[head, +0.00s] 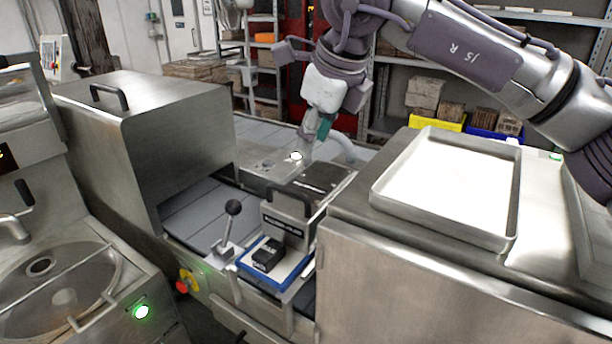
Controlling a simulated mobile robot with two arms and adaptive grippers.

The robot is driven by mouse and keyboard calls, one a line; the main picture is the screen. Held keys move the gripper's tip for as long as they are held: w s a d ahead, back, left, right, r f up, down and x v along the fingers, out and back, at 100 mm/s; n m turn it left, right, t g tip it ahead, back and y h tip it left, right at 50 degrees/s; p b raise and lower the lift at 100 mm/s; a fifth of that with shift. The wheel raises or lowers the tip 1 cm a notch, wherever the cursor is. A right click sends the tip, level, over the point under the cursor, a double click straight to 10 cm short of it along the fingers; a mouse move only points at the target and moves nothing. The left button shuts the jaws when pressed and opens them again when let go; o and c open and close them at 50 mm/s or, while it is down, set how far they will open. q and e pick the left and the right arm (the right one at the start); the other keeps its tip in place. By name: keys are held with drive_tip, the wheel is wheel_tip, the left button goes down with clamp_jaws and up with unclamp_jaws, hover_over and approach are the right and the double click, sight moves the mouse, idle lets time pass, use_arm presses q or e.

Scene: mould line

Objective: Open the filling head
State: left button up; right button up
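The filling head (286,231) stands over the line in the middle of the head view, a metal housing with a dark plate and a black handle (288,201) on its front. A lever with a dark ball knob (232,207) stands to its left. A black mould (268,254) lies on a blue-edged white tray (247,263) in front of it. My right gripper (318,137) hangs behind and above the filling head, apart from the handle. Its fingers are small and partly hidden, so I cannot tell whether they are open. My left gripper is not in view.
A steel hood (150,130) covers the belt at left. A steel cabinet at right carries a shallow white-filled tray (450,185). A round-bowl machine (60,285) stands at front left. A red and yellow button (186,282) sits on the line's front. Shelves stand behind.

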sight(292, 191)
drive_tip(key=p+x, duration=0.1)
drive_tip(key=x, duration=0.3)
drive_tip(key=p+x, duration=0.2)
drive_tip(key=x, duration=0.1)
drive_tip(key=p+x, duration=0.1)
drive_tip(key=x, duration=0.3)
drive_tip(key=shift+s+a+f, duration=0.15)
drive_tip(key=shift+a+f, duration=0.15)
drive_tip(key=shift+a, duration=0.1)
drive_tip(key=shift+a+f+p, duration=0.15)
drive_tip(key=shift+f+p, duration=0.15)
drive_tip(key=shift+f, duration=0.25)
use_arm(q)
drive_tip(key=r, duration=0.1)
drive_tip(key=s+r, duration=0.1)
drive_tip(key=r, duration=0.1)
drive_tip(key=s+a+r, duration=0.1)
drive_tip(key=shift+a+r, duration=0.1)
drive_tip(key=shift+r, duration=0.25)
use_arm(e)
clamp_jaws()
